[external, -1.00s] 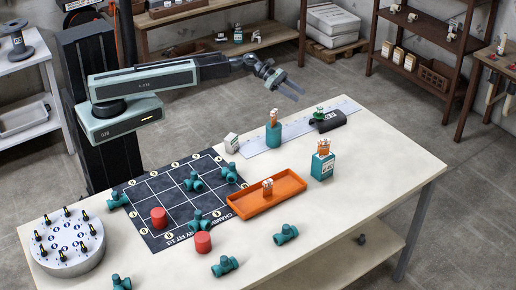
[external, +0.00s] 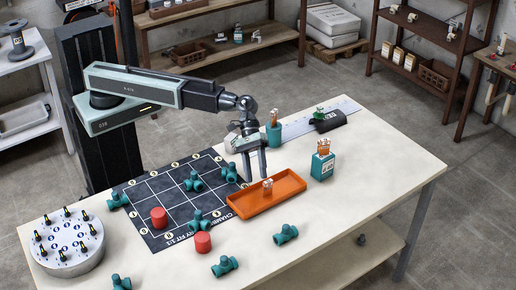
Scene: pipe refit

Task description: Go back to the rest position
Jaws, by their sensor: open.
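My gripper (external: 254,165) is open, with its fingers pointing down and a gap between them. The arm reaches out from the column at the table's back left. The small white block on the table behind the gripper is largely hidden by my wrist.
A small item (external: 267,187) stands in the tray. A teal holder (external: 273,135) and a teal box (external: 322,166) stand to the right. Teal fittings (external: 286,234) and red cylinders (external: 203,242) are spread around. A round rack (external: 66,242) sits far left. The table's right end is clear.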

